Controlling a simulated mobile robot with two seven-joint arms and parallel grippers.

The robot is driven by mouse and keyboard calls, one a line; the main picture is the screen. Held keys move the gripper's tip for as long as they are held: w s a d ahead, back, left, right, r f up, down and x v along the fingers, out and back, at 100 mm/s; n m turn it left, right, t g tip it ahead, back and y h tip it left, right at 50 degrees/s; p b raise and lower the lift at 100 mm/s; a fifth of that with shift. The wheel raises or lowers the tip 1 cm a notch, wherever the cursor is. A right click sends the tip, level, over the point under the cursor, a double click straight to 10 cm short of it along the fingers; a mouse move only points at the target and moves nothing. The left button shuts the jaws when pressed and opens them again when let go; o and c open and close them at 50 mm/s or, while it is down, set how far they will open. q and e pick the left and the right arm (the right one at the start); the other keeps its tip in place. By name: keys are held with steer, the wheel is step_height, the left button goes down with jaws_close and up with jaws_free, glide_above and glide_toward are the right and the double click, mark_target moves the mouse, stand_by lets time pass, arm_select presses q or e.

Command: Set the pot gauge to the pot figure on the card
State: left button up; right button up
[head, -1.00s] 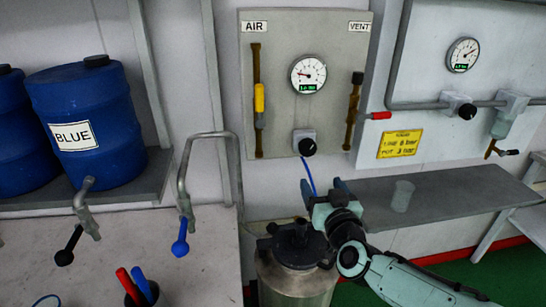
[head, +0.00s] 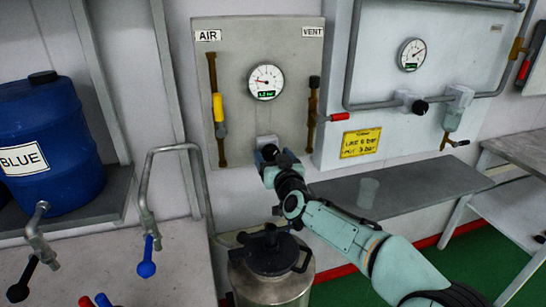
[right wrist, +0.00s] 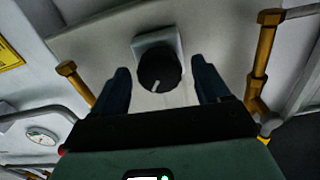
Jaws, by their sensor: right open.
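The pot gauge (head: 266,81) is a round white dial on the grey AIR/VENT panel (head: 295,55). Its needle points to the left, and its small green readout is too blurred to read surely. The black regulator knob (right wrist: 159,70) with a pale mark sits on a square plate below the gauge. In the head view my right gripper (head: 267,153) covers the knob. The right gripper is open, with its fingers either side of the knob and gaps between in the wrist view. The yellow card (head: 361,143) seems to read POT 3 bar. My left gripper is out of view.
A yellow-handled air valve (head: 218,108) and red-handled vent valve (head: 338,117) flank the gauge. The line gauge (head: 412,55) and its black knob (head: 420,107) are right. The steel pot (head: 270,285) stands below. A clear cup (head: 368,192) stands on the grey shelf (head: 425,190).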

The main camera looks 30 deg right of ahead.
steer(key=shift+w, duration=0.1)
steer(key=c, duration=1.1)
steer(key=shift+o, duration=0.2)
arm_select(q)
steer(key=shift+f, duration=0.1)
arm_select(e)
steer(key=shift+m, duration=0.3)
steer(key=m+b, duration=0.2)
steer(key=m, duration=0.4)
steer(key=shift+d, duration=0.1)
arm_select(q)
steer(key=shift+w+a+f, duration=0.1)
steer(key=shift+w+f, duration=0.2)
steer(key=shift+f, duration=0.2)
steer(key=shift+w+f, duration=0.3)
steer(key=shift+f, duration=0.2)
arm_select(e)
steer(key=shift+m, duration=0.4)
steer(key=o, duration=1.1)
steer(key=shift+c, duration=0.2)
